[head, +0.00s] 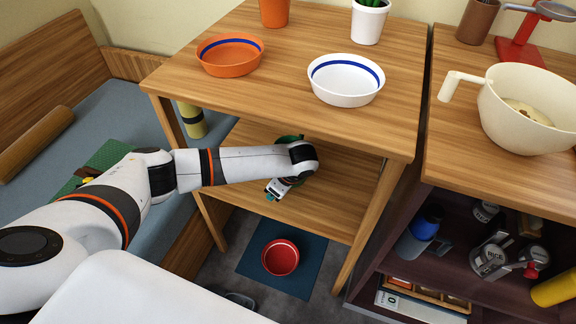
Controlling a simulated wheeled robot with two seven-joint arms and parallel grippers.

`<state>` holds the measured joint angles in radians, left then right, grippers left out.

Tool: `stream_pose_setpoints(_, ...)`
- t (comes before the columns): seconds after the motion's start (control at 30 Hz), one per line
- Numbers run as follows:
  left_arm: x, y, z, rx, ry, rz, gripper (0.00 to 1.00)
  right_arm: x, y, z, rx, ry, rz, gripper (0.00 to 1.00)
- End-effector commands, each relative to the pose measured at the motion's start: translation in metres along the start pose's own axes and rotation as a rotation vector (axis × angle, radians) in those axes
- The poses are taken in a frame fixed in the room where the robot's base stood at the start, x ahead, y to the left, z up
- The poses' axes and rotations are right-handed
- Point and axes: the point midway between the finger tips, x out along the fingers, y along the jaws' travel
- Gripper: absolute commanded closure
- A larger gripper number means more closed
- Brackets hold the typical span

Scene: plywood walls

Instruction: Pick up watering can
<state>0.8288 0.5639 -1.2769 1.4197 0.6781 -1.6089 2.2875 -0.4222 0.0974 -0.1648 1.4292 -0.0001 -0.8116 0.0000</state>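My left arm reaches in from the left to the lower shelf of the wooden table. My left gripper (274,194) points down toward the shelf's front, below the wrist. Its fingers are small and partly hidden, so I cannot tell if they are open or shut. A dark green object (289,137) shows just behind my wrist on the shelf, mostly covered by the arm. It may be the watering can, but its shape cannot be made out. My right gripper is not in view.
The wooden table (285,50) holds an orange bowl (230,62), a white bowl (345,92) and pots above the lower shelf (335,190). Table legs flank the shelf. A red bowl (281,258) sits on a blue mat (305,284) below. A cluttered cabinet stands at right.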

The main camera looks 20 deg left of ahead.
Motion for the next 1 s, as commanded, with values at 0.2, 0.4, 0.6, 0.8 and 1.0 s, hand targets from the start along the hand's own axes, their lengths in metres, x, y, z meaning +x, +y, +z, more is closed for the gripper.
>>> stream_pose_setpoints(0.2,-0.0002,0.0000,-0.0004,0.001,0.000,0.000,0.98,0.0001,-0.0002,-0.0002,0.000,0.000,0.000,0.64)
stream_pose_setpoints(0.4,-0.0003,0.0001,-0.0006,0.001,0.001,0.000,1.00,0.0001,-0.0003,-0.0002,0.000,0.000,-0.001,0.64)
stream_pose_setpoints(0.6,-0.0003,0.0001,-0.0007,0.001,0.001,0.000,1.00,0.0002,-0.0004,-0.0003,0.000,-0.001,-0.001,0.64)
stream_pose_setpoints(0.8,-0.0004,0.0001,-0.0009,0.001,0.001,0.000,1.00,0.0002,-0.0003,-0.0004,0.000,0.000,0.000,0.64)
stream_pose_setpoints(1.0,-0.0004,0.0002,-0.0010,0.002,0.002,0.000,1.00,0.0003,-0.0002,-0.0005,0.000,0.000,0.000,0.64)
